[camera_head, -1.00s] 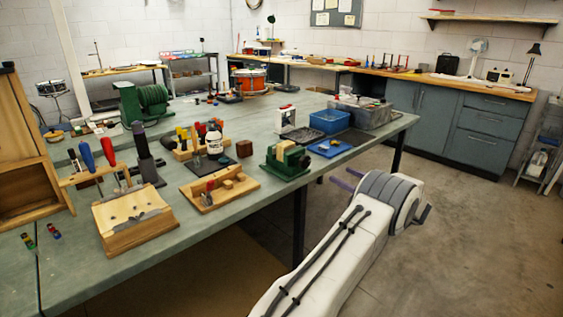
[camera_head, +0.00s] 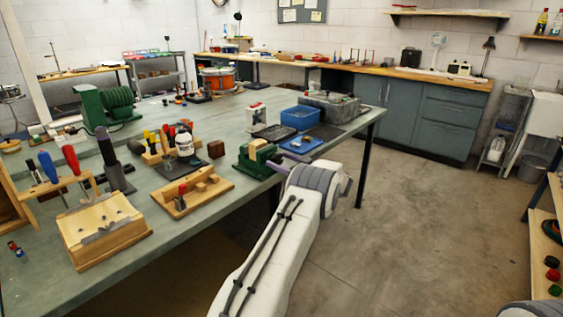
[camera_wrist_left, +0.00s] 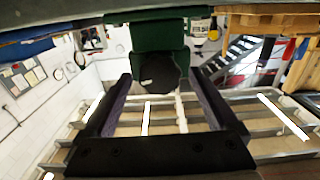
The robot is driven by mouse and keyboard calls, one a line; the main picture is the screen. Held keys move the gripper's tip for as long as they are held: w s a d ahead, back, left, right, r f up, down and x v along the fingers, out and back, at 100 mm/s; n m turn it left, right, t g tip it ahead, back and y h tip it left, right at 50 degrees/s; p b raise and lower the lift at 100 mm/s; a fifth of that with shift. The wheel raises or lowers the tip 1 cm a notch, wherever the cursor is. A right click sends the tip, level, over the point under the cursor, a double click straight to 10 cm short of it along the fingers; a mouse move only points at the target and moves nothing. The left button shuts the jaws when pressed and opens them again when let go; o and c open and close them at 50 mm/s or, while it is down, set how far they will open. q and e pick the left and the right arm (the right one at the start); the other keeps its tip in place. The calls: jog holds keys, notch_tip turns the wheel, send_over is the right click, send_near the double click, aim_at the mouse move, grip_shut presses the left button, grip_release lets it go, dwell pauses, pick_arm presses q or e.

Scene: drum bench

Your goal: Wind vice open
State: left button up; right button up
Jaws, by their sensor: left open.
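The green vice (camera_head: 257,160) stands at the near right edge of the bench, with light wooden jaw pieces on top. My left gripper (camera_head: 279,167) is at the right, front side of the vice, its fingers pointing at it and partly hidden by my own wrist. In the left wrist view the green vice body (camera_wrist_left: 158,36) is ahead, with a dark round end (camera_wrist_left: 159,72) facing me. The open fingers of my left gripper (camera_wrist_left: 159,78) stand either side of this dark end, with gaps showing. The vice handle cannot be made out clearly. My right gripper is not in view.
Left of the vice are a wooden board with blocks (camera_head: 192,196) and a white bottle (camera_head: 184,144). The bench (camera_head: 205,226) ends just beside my arm; open floor (camera_head: 400,235) lies to the right.

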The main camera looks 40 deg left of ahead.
pick_arm(q)
jog(key=c, duration=1.4)
jog(key=shift+o, duration=0.2)
jog(key=shift+f, duration=0.1)
jog(key=n+b, duration=0.3)
jog(key=shift+f+n, duration=0.15)
jog(key=shift+n, duration=0.25)
jog(key=n+b, duration=0.4)
jog(key=n, duration=0.1)
jog(key=shift+n+b, duration=0.3)
jog(key=shift+b, duration=0.1)
jog(key=n+b, duration=0.9)
jog(key=n, duration=0.1)
jog(key=shift+s+f, duration=0.1)
jog(key=shift+f, duration=0.05)
jog(key=n+b, duration=0.8)
jog(key=n, duration=0.2)
jog(key=shift+a, duration=0.1)
